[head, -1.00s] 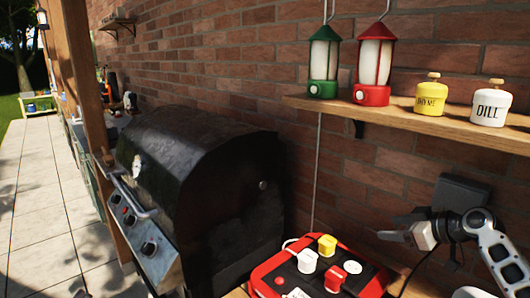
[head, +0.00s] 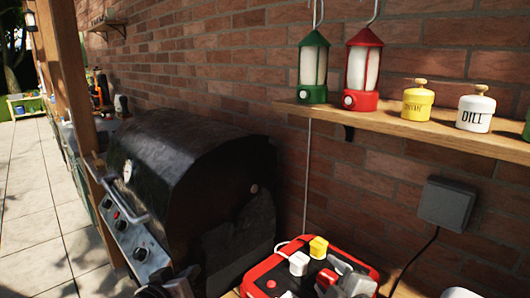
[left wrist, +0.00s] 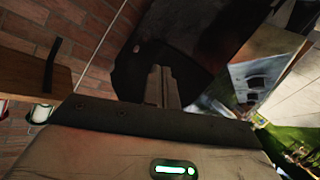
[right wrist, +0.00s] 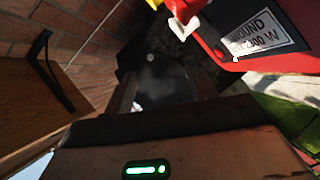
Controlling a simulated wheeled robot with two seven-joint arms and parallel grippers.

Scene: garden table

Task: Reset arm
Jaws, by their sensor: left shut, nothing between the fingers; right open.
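My left gripper (head: 168,286) shows at the bottom edge of the head view, in front of the grill. In the left wrist view its fingers (left wrist: 162,88) are together with nothing between them. My right gripper (head: 352,282) is at the bottom of the head view, over the right part of the red power box. In the right wrist view its fingers (right wrist: 168,92) are apart and the gap is empty. Much of both arms is outside the head view.
The red power box (head: 257,271) carries yellow, white and red plugs; its side shows in the right wrist view (right wrist: 285,12). A black grill (head: 190,170) stands left. A wooden shelf (head: 390,124) holds lanterns and jars. A dark wall box (head: 446,203) has a cable hanging down.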

